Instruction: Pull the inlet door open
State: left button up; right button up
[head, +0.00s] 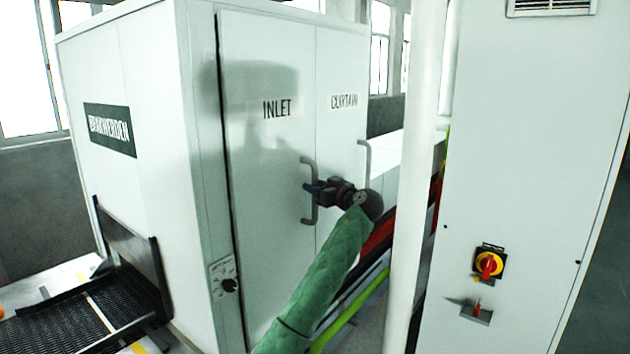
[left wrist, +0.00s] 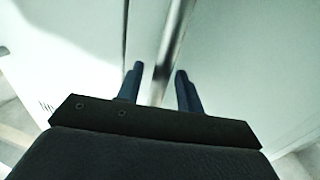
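The inlet door (head: 265,190) is a tall white panel marked "INLET" on the front of the white machine. It looks closed, level with the curtain panel (head: 342,135) beside it. Its grey D-shaped handle (head: 309,213) stands upright near the door's right edge. My left gripper (head: 311,188) is at the middle of this handle. In the left wrist view, its two dark blue fingers (left wrist: 160,85) are apart, with the grey handle bar (left wrist: 176,38) running between them. Gaps show beside the bar, and whether a finger touches it is hard to tell. My right gripper is not in view.
The curtain panel has its own handle (head: 364,160) close right of my gripper. A white post (head: 412,200) and a control cabinet (head: 530,170) with a red-yellow switch (head: 488,264) stand at the right. A black mesh belt (head: 85,315) comes out at lower left.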

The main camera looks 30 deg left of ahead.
pick_arm(q)
jog(key=shift+w+a, duration=0.1)
jog(key=shift+a, duration=0.25)
grip_shut()
